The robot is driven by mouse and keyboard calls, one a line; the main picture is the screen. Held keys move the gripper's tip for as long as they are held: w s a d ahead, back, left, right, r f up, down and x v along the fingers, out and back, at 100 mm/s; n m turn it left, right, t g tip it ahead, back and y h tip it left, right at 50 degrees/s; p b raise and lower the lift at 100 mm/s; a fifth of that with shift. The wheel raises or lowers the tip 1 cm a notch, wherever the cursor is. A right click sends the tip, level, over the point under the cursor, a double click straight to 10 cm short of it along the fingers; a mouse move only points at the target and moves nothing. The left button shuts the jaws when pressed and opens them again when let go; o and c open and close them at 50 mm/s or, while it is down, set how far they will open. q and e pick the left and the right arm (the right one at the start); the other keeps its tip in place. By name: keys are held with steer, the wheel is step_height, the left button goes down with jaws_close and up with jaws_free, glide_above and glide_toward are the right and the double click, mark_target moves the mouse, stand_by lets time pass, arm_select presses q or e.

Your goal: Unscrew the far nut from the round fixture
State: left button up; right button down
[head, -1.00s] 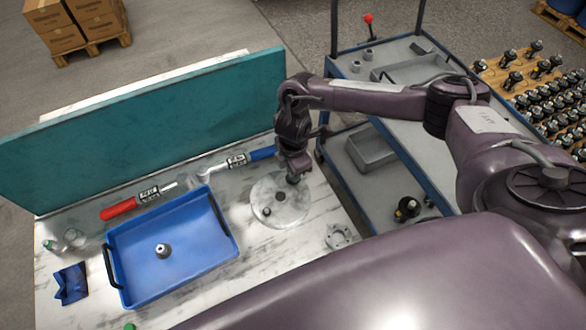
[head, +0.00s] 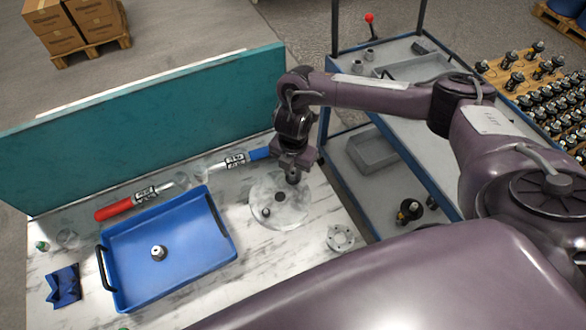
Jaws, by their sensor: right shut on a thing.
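The round fixture (head: 280,212) is a pale grey disc lying on the marble-look table. It has a dark centre and a small dark nut (head: 266,212) on its near left part. My right gripper (head: 293,178) points down over the far edge of the disc and is shut on the far nut, which is mostly hidden by the fingers. I cannot tell whether that nut still touches the disc. My left gripper is not in view.
A blue tray (head: 197,276) holding a small metal part (head: 158,253) is left of the fixture. Red-handled (head: 120,209) and blue-handled (head: 258,154) tools lie before the teal panel (head: 150,135). A flanged metal part (head: 341,238) lies right of the fixture. A blue cart (head: 385,165) stands beyond.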

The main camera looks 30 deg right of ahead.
steer(key=shift+f+n+b, duration=0.15)
steer(key=shift+n+b, duration=0.45)
steer(key=shift+n, duration=1.4)
steer(key=shift+r, duration=0.2)
steer(key=c, duration=1.5)
jaws_free()
